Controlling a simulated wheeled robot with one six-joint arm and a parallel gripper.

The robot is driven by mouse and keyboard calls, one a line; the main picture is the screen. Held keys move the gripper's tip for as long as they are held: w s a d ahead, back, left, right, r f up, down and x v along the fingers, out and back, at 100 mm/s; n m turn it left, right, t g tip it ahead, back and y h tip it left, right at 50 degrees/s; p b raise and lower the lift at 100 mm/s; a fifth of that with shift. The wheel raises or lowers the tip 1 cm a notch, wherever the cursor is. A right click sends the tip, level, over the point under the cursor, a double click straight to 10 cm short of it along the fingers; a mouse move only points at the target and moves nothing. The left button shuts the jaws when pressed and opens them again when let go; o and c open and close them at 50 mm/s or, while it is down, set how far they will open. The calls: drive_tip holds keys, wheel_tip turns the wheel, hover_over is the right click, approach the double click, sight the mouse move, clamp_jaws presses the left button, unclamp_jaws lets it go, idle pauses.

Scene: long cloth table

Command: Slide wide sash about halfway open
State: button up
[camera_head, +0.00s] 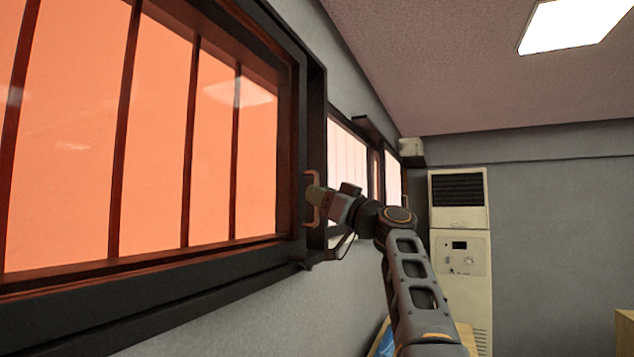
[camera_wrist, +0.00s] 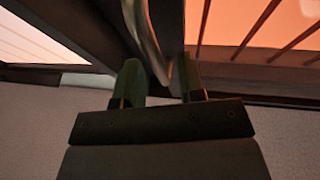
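The wide sash (camera_head: 160,130) has an orange pane crossed by thin dark upright bars and fills the left of the head view. It also shows at upper right in the wrist view (camera_wrist: 245,30). A curved upright handle (camera_head: 309,200) sits on the sash's right side. My gripper (camera_head: 318,197) is at this handle. In the wrist view my gripper's two green fingers (camera_wrist: 160,82) are apart, with the handle (camera_wrist: 150,45) running between them. A gap shows beside the handle, so the fingers look open around it. Contact is hard to tell.
A dark window frame (camera_head: 150,305) borders the sash below. Paler windows (camera_head: 347,165) continue along the same wall beyond my gripper. A tall white air conditioner (camera_head: 460,255) stands at the far end. A wooden surface with something blue (camera_head: 384,345) shows low, behind my arm.

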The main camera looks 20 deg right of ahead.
drive_tip(key=shift+x, duration=0.75)
clamp_jaws()
